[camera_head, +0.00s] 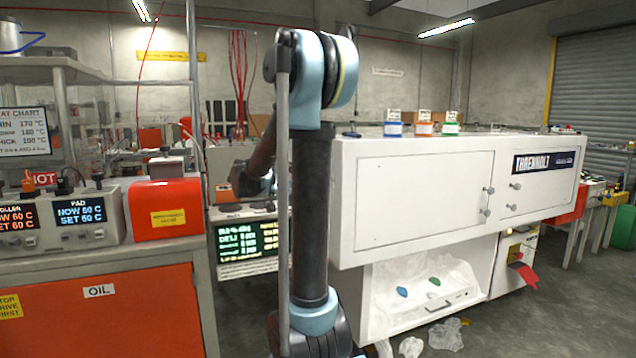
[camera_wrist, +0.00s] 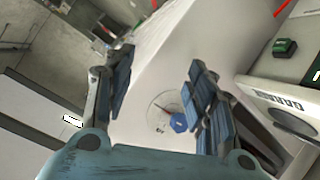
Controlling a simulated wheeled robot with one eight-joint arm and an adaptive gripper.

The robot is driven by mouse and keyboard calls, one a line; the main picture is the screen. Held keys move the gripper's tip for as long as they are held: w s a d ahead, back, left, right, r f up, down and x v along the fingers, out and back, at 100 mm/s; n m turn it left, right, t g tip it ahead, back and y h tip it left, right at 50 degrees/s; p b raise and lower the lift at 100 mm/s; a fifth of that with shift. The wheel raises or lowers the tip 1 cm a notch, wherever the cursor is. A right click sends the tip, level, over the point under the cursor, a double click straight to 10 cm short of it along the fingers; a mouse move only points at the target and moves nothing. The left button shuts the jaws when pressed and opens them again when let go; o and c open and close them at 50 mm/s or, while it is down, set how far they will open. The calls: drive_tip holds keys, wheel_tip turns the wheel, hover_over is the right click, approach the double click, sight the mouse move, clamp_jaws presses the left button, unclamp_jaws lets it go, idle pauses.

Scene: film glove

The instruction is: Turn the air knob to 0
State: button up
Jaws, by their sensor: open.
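In the wrist view a blue knob (camera_wrist: 179,122) sits on a pale panel, inside a round dial marking (camera_wrist: 160,112). I take it to be the air knob, but its label and the dial's numbers are too small to read. My gripper (camera_wrist: 163,92) is open and empty, its two dark padded fingers spread apart. The knob shows between them, closer to the right finger and beyond the fingertips; I see no contact. In the head view my arm's upright link hides most of the gripper's area, and I cannot make out the knob there.
In the head view a screen with green text (camera_head: 248,240) stands behind my arm. A long white cabinet (camera_head: 415,195) is on the right. A bench with a red box (camera_head: 165,208) is on the left. In the wrist view a dark green button (camera_wrist: 285,46) lies at the upper right.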

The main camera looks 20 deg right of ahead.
drive_tip(key=w+a+r+m+h, duration=0.1)
drive_tip(key=w+r+m+h, duration=0.15)
drive_tip(key=w, duration=0.35)
drive_tip(key=w+a+r+m+h, duration=0.1)
drive_tip(key=w+a+m+h, duration=0.1)
drive_tip(key=w+m+h, duration=0.3)
drive_tip(key=d, duration=0.4)
drive_tip(key=w+d+n+y, duration=0.1)
drive_tip(key=d, duration=0.3)
drive_tip(key=d+y, duration=0.1)
drive_tip(key=d, duration=0.3)
drive_tip(key=shift+w+d+r+n+y, duration=0.15)
drive_tip(key=shift+w+n+y, duration=0.1)
drive_tip(key=c, duration=1.1)
